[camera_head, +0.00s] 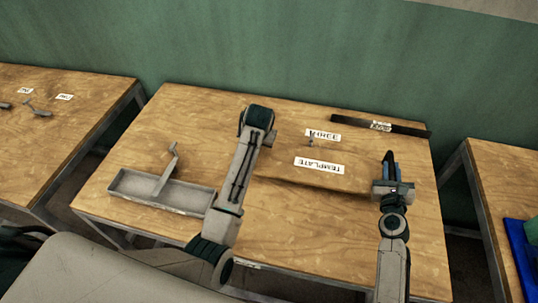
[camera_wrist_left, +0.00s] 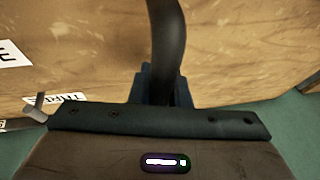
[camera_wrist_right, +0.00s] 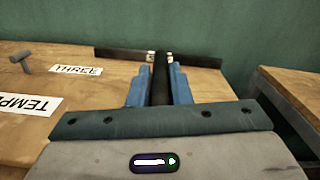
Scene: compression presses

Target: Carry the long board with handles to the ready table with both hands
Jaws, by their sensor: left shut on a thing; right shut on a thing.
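My right gripper (camera_head: 390,165) stands over the right part of the middle table. In the right wrist view its blue fingers (camera_wrist_right: 158,88) are shut on a dark upright handle (camera_wrist_right: 160,70). In the left wrist view my left gripper (camera_wrist_left: 167,88) is shut on a dark curved handle (camera_wrist_left: 168,40). In the head view its fingers are hidden behind my left arm. Between my arms a wood-coloured panel with a dark front edge, apparently the long board (camera_head: 315,183), shows against the similar wood of the table. Whether it touches the tabletop I cannot tell.
The middle table (camera_head: 180,115) bears a grey tray (camera_head: 190,197) at its left, a "THREE" label (camera_head: 322,135), a "TEMPLATE" label (camera_head: 319,165) and a dark bar (camera_head: 405,129) at its back right. Other tables stand left (camera_head: 50,135) and right (camera_head: 505,170), across gaps.

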